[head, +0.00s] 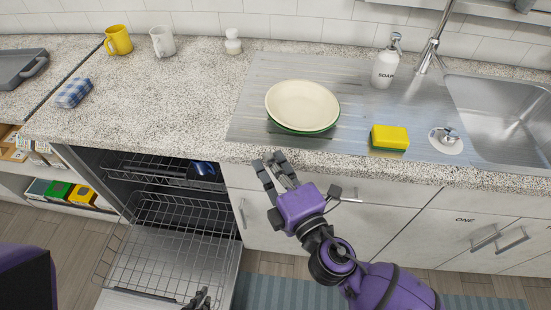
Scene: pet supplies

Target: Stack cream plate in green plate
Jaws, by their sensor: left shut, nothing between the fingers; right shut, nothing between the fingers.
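The cream plate (303,102) rests on top of the green plate (301,132) on the metal drainboard. Only a thin green rim shows below the cream plate's near edge; the rest of the green plate is hidden. The cream plate looks close to level. My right gripper (274,168) is shut and empty in front of the counter's edge, just nearer than the plates and apart from them. My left gripper (199,299) is shut and empty at the bottom edge, over the open dishwasher, and mostly cut off by the frame.
A yellow sponge (390,138) lies right of the plates, with a soap bottle (386,66) behind it and the sink (505,115) further right. Mugs (119,40) stand at the back left. The dishwasher rack (165,245) is pulled out below. The counter left of the plates is mostly clear.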

